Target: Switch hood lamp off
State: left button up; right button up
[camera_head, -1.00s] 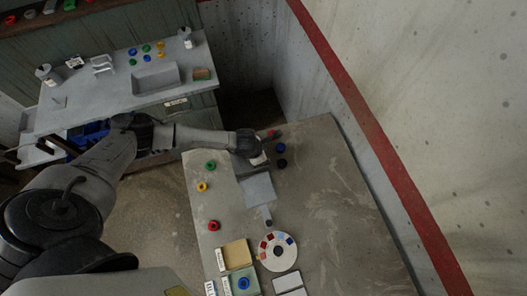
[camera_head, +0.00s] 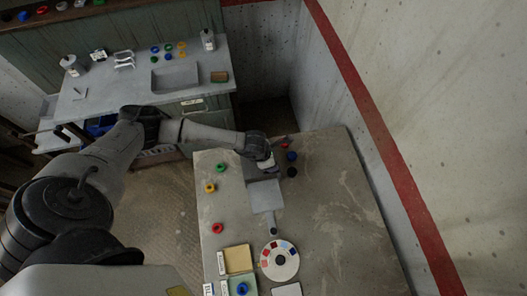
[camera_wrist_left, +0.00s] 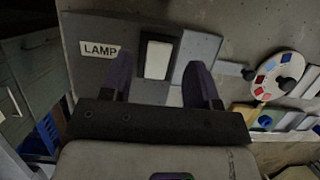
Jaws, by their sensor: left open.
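In the left wrist view a dark grey panel carries a white label reading LAMP (camera_wrist_left: 101,50). Beside the label is a white rocker switch (camera_wrist_left: 157,58) in a dark frame. My left gripper (camera_wrist_left: 159,64) is open, with one dark finger on each side of the switch and nothing held; whether it touches the switch cannot be told. In the head view my left gripper (camera_head: 272,153) is over the far end of the table, where my arm and hand largely hide the panel. My right gripper is not in view.
The table (camera_head: 325,215) holds green (camera_head: 220,168), yellow (camera_head: 209,188) and red (camera_head: 218,228) rings at left, blue (camera_head: 292,156) and black pieces near the gripper, and a white colour disc (camera_head: 280,260). A counter (camera_head: 115,92) stands at the back left, a wall at right.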

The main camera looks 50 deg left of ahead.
pick_arm(q)
jog(key=b+v, duration=0.1)
jog(key=v, duration=0.9)
jog(key=shift+r+b, duration=0.4)
jog(key=shift+s, duration=0.1)
